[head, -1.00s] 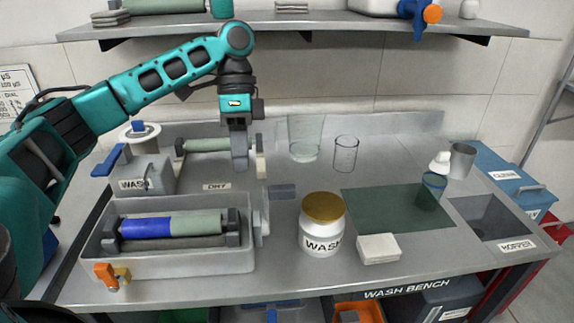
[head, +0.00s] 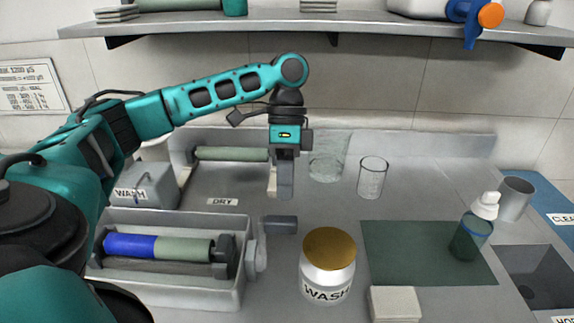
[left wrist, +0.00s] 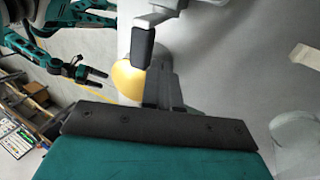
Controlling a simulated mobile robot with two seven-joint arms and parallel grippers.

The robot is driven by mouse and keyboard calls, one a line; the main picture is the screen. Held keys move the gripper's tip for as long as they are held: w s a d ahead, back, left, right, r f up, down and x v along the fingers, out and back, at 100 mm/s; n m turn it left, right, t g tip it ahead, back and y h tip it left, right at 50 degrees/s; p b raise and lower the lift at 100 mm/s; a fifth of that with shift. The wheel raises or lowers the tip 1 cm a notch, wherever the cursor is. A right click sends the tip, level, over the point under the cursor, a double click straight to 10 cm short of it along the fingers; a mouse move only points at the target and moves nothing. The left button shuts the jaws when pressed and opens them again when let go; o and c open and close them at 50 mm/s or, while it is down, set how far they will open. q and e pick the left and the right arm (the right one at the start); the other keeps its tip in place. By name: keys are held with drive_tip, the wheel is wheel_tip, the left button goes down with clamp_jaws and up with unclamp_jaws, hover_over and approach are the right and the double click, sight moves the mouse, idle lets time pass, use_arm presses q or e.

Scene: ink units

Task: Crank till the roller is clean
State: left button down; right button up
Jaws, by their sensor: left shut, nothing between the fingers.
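The roller (head: 180,248) lies in a grey wash tray (head: 165,290) at the lower left of the head view. Its left half is blue and its right half is plain grey-green. The crank (head: 258,248) is at the tray's right end, with its dark grey grip (head: 280,225) sticking out to the right. My left gripper (head: 286,193) is shut and empty, pointing down just above and behind the grip. In the left wrist view the dark grip (left wrist: 143,47) shows beyond the fingertips, apart from them. My right gripper (left wrist: 96,78) appears there with its fingers apart.
A white wash jar (head: 327,277) with a gold lid stands right of the crank. Behind are a wash box (head: 147,188), a rack with a green roller (head: 232,154) and two clear beakers. A green mat (head: 425,252) with a pump bottle (head: 473,232) lies right.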

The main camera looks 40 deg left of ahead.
use_arm(q)
drive_tip(key=shift+x, duration=1.6)
use_arm(e)
drive_tip(key=shift+f, duration=0.2)
drive_tip(key=shift+d, duration=0.1)
